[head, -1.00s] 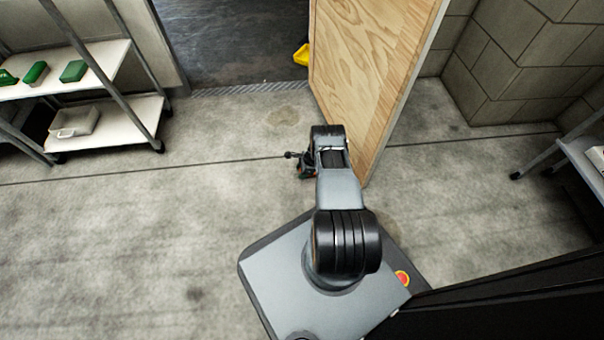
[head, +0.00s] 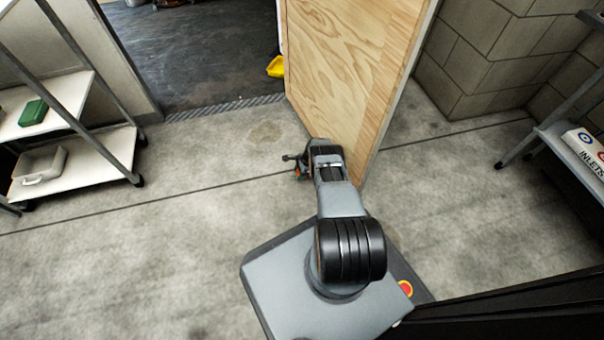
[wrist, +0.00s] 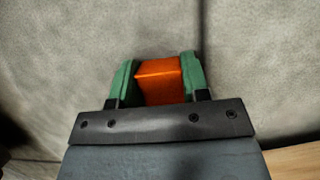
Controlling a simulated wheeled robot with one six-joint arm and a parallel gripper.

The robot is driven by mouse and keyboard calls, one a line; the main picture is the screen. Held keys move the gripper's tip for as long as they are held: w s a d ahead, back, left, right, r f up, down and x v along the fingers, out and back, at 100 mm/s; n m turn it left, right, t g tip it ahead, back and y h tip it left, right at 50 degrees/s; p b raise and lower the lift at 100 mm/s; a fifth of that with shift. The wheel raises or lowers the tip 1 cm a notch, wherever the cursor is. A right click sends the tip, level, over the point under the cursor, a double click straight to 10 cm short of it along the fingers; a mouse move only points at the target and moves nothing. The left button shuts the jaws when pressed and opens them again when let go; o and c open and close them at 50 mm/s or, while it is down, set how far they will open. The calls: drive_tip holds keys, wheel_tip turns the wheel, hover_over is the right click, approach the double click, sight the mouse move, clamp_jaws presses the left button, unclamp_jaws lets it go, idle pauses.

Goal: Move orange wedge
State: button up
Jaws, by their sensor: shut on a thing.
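The orange wedge (wrist: 160,80) is a bright orange block in the wrist view. My gripper (wrist: 158,75) is shut on it, with a green finger pressed against each side. The wedge is held over the grey concrete floor. In the head view my gripper (head: 297,170) is small and partly hidden by my own wrist, at the left of the wooden door's lower edge. The wedge is hard to make out there.
A wooden door (head: 350,75) stands open just beyond my arm. Left of it is a doorway with a dark floor (head: 200,60) and a yellow object (head: 276,66). Shelves (head: 90,160) stand at left, another rack (head: 560,140) at right. Floor at left is clear.

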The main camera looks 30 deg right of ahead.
drive_tip(key=shift+w, duration=0.1)
drive_tip(key=o, duration=1.1)
drive_tip(key=shift+c, duration=0.2)
drive_tip(key=shift+r, duration=0.1)
drive_tip(key=p+v, duration=0.6)
drive_tip(key=v, duration=0.6)
drive_tip(key=shift+a, duration=0.1)
